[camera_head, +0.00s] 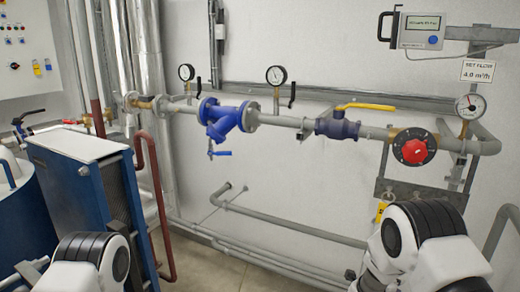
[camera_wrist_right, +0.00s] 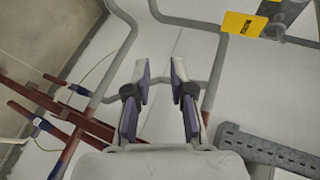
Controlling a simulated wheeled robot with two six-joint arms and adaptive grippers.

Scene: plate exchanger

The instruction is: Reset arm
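My right gripper (camera_wrist_right: 161,76) shows in the right wrist view with its two fingers apart and nothing between them. Bare pale wall and a bent grey pipe lie beyond the fingers. In the head view, my right arm shows at the lower right, in front of the low pipes, and its gripper is out of sight. My left arm shows at the lower left, in front of the blue plate exchanger (camera_head: 80,195). My left gripper is in neither view.
A pipe line along the wall carries a blue strainer (camera_head: 222,117), a yellow-handled valve (camera_head: 338,124) and a red knob (camera_head: 413,151). Gauges (camera_head: 276,75) stand above it. A yellow tag (camera_wrist_right: 243,24) and a perforated rail (camera_wrist_right: 270,152) are near the right gripper.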

